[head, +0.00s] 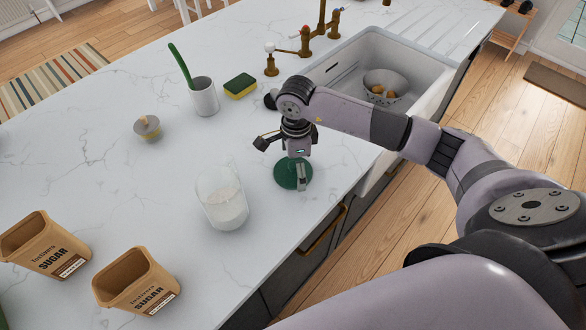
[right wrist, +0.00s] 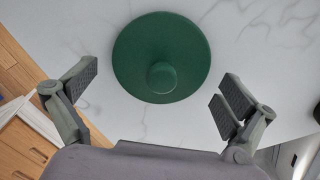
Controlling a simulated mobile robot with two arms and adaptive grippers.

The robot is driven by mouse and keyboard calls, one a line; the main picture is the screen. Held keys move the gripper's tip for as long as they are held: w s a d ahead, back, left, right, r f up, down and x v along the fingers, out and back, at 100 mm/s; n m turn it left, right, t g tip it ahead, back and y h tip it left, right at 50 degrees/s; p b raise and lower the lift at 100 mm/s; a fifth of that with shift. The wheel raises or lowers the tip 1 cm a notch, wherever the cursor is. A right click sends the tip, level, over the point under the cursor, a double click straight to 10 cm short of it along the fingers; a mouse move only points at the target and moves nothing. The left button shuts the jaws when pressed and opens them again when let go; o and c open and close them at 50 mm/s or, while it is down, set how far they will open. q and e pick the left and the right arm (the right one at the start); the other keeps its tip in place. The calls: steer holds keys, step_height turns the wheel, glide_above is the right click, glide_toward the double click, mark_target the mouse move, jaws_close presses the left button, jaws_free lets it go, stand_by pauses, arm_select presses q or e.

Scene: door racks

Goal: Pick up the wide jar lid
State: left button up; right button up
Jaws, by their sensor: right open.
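A wide green round lid with a small knob (head: 287,176) lies flat on the white counter near its front edge, to the right of an open glass jar with white contents (head: 222,204). My right gripper (head: 281,163) is above the lid, pointing down, and partly covers it in the head view. In the right wrist view the whole lid (right wrist: 161,38) shows with its knob up. The right fingers (right wrist: 158,90) are spread wide and empty, one on either side and nearer the camera than the lid. My left gripper is not in view.
A small grey lid (head: 147,127), a white cup with a green brush (head: 204,98) and a sponge (head: 240,86) stand farther back. Two open sugar boxes (head: 137,283) stand at the front left. A sink (head: 410,62) with a bowl (head: 386,84) lies behind my right arm.

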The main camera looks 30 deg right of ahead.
steer(key=shift+c, duration=0.6)
steer(key=c, duration=0.8)
steer(key=shift+s, duration=0.3)
steer(key=c, duration=0.8)
